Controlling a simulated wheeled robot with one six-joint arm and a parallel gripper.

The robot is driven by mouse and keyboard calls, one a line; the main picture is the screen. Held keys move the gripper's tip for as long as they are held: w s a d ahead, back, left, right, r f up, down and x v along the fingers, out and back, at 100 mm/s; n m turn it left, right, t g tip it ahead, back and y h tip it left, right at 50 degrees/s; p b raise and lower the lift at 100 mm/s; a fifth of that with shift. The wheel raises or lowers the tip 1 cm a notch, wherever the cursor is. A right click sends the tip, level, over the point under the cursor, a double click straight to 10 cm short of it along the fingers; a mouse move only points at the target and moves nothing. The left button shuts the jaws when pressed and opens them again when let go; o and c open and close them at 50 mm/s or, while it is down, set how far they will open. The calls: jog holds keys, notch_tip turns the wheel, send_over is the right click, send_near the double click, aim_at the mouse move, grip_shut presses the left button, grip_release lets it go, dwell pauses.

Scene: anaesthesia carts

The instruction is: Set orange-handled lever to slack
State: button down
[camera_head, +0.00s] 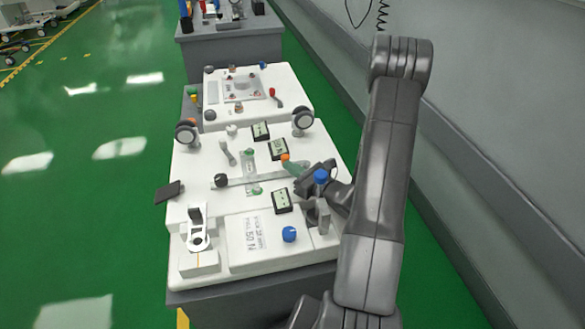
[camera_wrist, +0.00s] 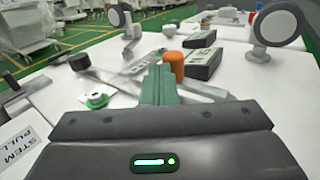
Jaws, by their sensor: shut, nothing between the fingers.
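The orange handle (camera_head: 285,157) of the lever stands near the middle of the white cart top, close to a black display block. In the wrist view the orange handle (camera_wrist: 174,66) is an upright cylinder just beyond and right of my fingertips. My gripper (camera_head: 290,167) reaches in from the right, with its green fingers low over the panel. In the wrist view my gripper (camera_wrist: 160,72) is shut with nothing between the fingers. The fingertips are very close to the handle; I cannot tell whether they touch it. The lever's base and any slack marking are hidden.
Black display blocks (camera_head: 261,131) stand around the handle. A pale lever (camera_head: 228,152) and round dials (camera_head: 303,119) lie to the sides. A second panel with a red lever (camera_head: 274,94) is behind.

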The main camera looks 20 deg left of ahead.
notch_tip(320, 180, up, 10)
jog(key=p, duration=0.2)
jog(key=shift+f, duration=0.15)
dwell(0.4)
jog(key=shift+n+g+y, duration=0.4)
jog(key=shift+n+g, duration=0.3)
jog(key=shift+g, duration=0.2)
jog(key=f, duration=0.3)
jog(key=d+f, duration=0.1)
jog(key=f, duration=0.1)
jog(key=shift+w+f, duration=0.25)
jog(key=shift+f, duration=0.1)
jog(key=d+f+n+g+p, duration=0.2)
jog(key=d+f+g, duration=0.1)
jog(key=g, duration=0.1)
jog(key=shift+d+f, duration=0.25)
jog(key=shift+f, duration=0.1)
jog(key=shift+d+f+n+g, duration=0.2)
jog(key=shift+d+n+g, duration=0.1)
jog(key=shift+n+g, duration=0.2)
jog(key=shift+w+d+n+g, duration=0.1)
jog(key=shift+d+n+g, duration=0.1)
jog(key=shift+n+g, duration=0.3)
jog(key=shift+w+d+n+g, duration=0.15)
jog(key=shift+n+g, duration=0.15)
jog(key=shift+g, duration=0.4)
